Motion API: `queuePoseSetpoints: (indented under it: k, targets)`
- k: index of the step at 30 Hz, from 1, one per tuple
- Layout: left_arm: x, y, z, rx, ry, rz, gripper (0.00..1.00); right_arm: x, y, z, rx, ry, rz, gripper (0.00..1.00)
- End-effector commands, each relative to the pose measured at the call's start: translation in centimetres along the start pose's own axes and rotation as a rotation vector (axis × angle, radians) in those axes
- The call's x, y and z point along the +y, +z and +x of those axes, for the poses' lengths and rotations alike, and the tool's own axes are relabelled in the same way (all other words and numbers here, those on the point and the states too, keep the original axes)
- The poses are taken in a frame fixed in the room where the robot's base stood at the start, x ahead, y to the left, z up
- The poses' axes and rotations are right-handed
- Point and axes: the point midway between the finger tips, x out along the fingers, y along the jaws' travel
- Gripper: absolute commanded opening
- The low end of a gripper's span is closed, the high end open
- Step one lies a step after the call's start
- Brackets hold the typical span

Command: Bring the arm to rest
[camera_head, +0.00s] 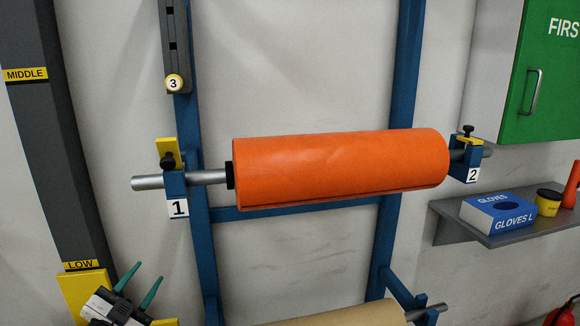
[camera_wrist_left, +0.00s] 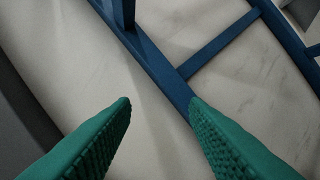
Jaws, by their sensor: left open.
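My left gripper (camera_head: 140,279) is at the lower left of the head view, below the orange roll and in front of the lower part of the dark post. Its two green fingers are spread apart with nothing between them. In the left wrist view the fingers (camera_wrist_left: 160,103) point towards the wall and a blue frame bar, and the gap is empty. My right gripper is in neither view.
An orange roll (camera_head: 340,168) hangs on a metal bar between blue brackets marked 1 and 2. A brown roll (camera_head: 345,316) sits lower on the blue frame (camera_head: 290,209). A grey post (camera_head: 45,140) stands left. A shelf (camera_head: 500,236) with a glove box (camera_head: 497,211) is right, below a green cabinet (camera_head: 545,75).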

Motion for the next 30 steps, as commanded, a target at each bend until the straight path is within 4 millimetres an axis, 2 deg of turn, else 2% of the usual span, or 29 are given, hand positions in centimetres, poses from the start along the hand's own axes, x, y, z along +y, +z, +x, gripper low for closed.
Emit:
queuePoseSetpoints:
  k: [1, 5, 6, 9, 12, 18, 26, 30]
  targets:
    - [-2.5, -1.6, -1.6, 0.112, -0.011, -0.069, 0.41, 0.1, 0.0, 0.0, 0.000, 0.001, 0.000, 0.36]
    - [-8.3, -5.2, -6.8, 0.427, -0.059, -0.215, 0.41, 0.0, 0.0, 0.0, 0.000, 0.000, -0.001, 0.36]
    - [-10.1, -6.0, -8.8, 0.525, -0.081, -0.255, 0.41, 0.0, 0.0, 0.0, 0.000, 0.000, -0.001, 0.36]
    - [-14.0, -7.2, -13.8, 0.749, -0.144, -0.344, 0.41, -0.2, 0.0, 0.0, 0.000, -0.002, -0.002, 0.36]
    - [-16.8, -7.5, -18.1, 0.920, -0.206, -0.406, 0.41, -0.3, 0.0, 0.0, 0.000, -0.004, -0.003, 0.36]
    - [-20.4, -6.6, -25.0, 1.170, -0.317, -0.493, 0.41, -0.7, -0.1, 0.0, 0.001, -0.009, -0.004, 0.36]
    - [-23.2, -4.0, -32.2, 1.414, -0.452, -0.577, 0.41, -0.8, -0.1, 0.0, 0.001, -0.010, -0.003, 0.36]
    - [-24.9, -6.5, -31.5, 1.421, -0.455, -0.566, 0.41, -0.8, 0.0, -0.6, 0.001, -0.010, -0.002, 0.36]
